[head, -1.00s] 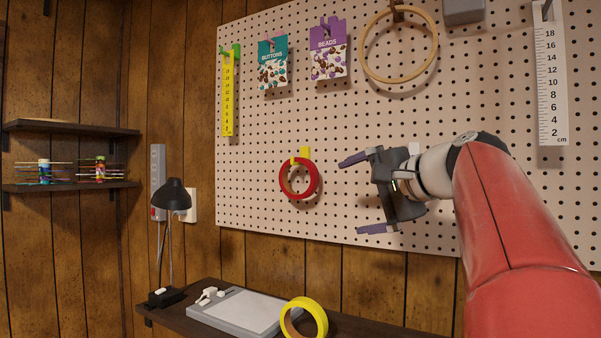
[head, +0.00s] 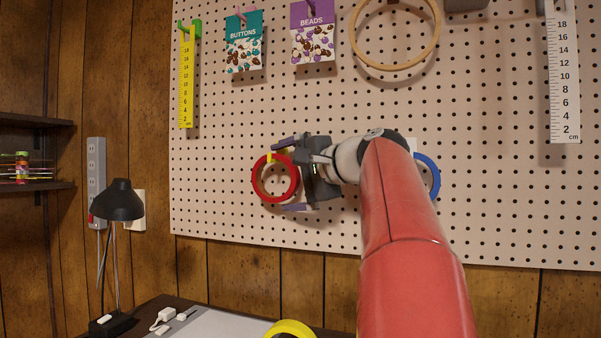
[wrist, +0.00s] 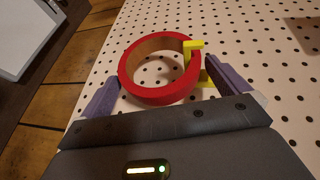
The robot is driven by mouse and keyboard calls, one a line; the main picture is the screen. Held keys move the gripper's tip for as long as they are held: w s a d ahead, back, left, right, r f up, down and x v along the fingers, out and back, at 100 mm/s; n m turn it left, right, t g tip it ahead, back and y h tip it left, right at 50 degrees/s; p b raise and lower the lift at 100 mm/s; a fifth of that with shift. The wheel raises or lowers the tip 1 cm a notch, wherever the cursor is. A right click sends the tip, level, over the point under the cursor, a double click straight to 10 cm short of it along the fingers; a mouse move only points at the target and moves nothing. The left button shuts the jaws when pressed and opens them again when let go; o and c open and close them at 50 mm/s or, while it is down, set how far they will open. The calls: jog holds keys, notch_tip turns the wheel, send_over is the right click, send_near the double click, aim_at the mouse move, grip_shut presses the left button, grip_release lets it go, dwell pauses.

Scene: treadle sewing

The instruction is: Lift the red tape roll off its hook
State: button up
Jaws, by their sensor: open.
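The red tape roll (head: 257,188) hangs on a yellow hook (head: 270,157) on the pegboard. It also shows in the wrist view (wrist: 128,84), with the yellow hook (wrist: 194,46) through its ring on the right side. My gripper (head: 289,176) is open right beside the roll, on its right in the head view. In the wrist view my two purple fingers (wrist: 160,85) stand on either side of the near part of the roll, with gaps left between fingers and roll. Part of the hook is hidden behind the roll.
A blue roll (head: 433,178) hangs to the right, partly behind my arm. A yellow tape roll (head: 290,328) is on the dark shelf below, near a black lamp (head: 118,205). Yellow ruler (head: 187,85), button and bead packets and a wooden hoop (head: 384,66) hang above.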

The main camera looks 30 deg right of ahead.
jog(key=shift+x, duration=1.25)
jog(key=c, duration=0.8)
jog(key=shift+r+p, duration=1.15)
jog(key=shift+s+a, duration=0.1)
jog(key=s+a+b, duration=0.3)
jog(key=s+a, duration=0.3)
jog(key=a, duration=0.1)
jog(key=shift+a, duration=0.35)
